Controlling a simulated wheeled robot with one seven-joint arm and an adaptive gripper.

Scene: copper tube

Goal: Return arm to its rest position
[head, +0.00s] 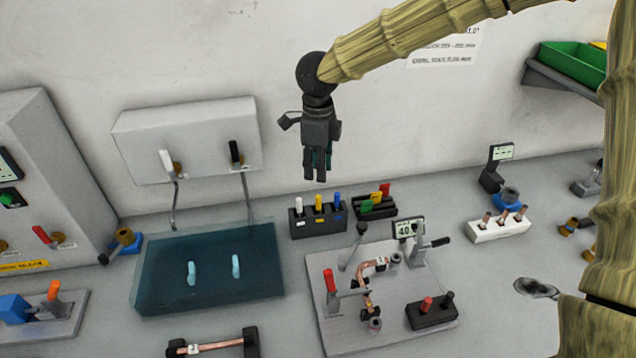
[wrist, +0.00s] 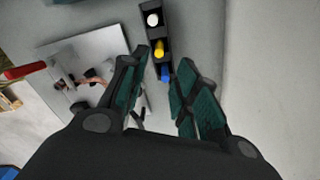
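My gripper (head: 316,176) hangs pointing down in the head view, in the air above the back of the bench and in front of the white wall. My arm reaches to it from the upper right. In the wrist view, the two dark fingers with green pads (wrist: 162,100) stand apart with nothing between them. A dark holder with white, yellow and blue-topped items (head: 318,219) stands on the bench below the gripper. It also shows beyond the fingertips in the wrist view (wrist: 154,40).
A plate with a bent copper tube (head: 367,290) and clamps lies at front centre. A blue transparent tank (head: 210,270) and a wall box (head: 190,140) are at left. A white block (head: 498,230) and a green bin (head: 572,63) are at right. The air around the gripper is clear.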

